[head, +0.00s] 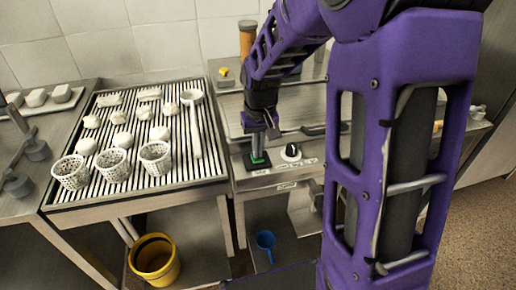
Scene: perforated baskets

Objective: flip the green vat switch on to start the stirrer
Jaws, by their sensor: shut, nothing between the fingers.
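The green switch (257,161) is on the front panel of the steel vat unit, left of a round black-and-white knob (291,152). My gripper (259,149) points down right above the switch, shut and empty. Its fingertips overlap the switch in this view, so I cannot tell if they touch it. The fingers hide part of the switch, and its on or off position cannot be made out. The vat's metal lid (228,112) shows behind, partly hidden by my arm.
Left is a slatted draining table (135,192) with several white perforated baskets (112,163), white cheese-like pieces and a ladle (195,125). A yellow bucket (155,260) and a blue jug (266,243) are below. A brown cylinder (247,38) stands at the back. My arm covers the right side.

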